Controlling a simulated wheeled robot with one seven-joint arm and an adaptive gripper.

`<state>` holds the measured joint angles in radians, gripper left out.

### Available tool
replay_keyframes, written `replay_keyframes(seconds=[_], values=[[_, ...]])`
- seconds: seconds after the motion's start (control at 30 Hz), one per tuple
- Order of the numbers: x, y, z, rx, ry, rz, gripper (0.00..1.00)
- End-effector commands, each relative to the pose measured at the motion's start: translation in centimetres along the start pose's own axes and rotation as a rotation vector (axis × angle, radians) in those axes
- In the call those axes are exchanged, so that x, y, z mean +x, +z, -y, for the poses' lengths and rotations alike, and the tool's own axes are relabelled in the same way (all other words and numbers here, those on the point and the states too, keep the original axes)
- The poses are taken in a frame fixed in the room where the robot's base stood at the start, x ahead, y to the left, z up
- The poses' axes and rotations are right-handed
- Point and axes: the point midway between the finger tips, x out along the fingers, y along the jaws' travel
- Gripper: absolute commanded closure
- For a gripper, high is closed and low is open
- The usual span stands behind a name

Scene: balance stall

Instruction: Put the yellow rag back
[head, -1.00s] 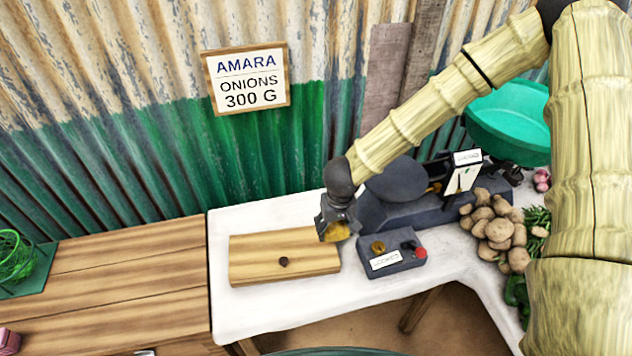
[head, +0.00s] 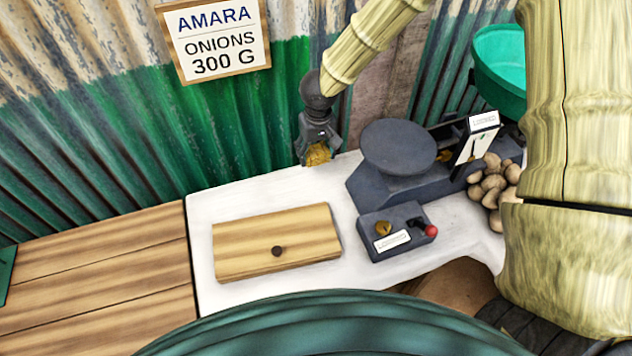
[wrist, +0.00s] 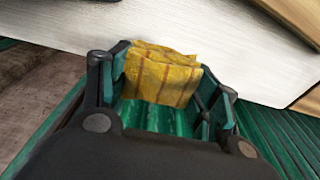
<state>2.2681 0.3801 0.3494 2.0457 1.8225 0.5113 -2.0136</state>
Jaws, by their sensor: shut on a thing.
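The yellow rag (head: 318,153) is bunched between the fingers of my gripper (head: 314,158). The gripper is at the back edge of the white counter (head: 300,193), close to the corrugated wall, behind and left of the scale. In the wrist view the rag (wrist: 160,76) shows as a yellow piece with brown lines, and my gripper (wrist: 170,92) is shut on it. Beyond the rag is the white counter top. Whether the rag touches the counter cannot be told.
A wooden box (head: 275,243) with a dark knob lies on the counter's front left. A dark scale (head: 398,148) and a small dark box with a red knob (head: 395,230) stand right of it. Potatoes (head: 494,185) are at the right. A wooden table (head: 100,275) adjoins at left.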

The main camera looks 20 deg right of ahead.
Motion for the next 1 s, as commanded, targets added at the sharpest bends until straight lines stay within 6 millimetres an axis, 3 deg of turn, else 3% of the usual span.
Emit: replay_keyframes(seconds=[0.3,0.63,1.0], values=[[4.2,0.6,-0.1,0.0,0.002,0.002,0.6],[6.0,0.8,-0.1,0.001,0.0,0.001,0.6],[9.2,1.2,-0.1,0.001,0.001,0.002,0.6]])
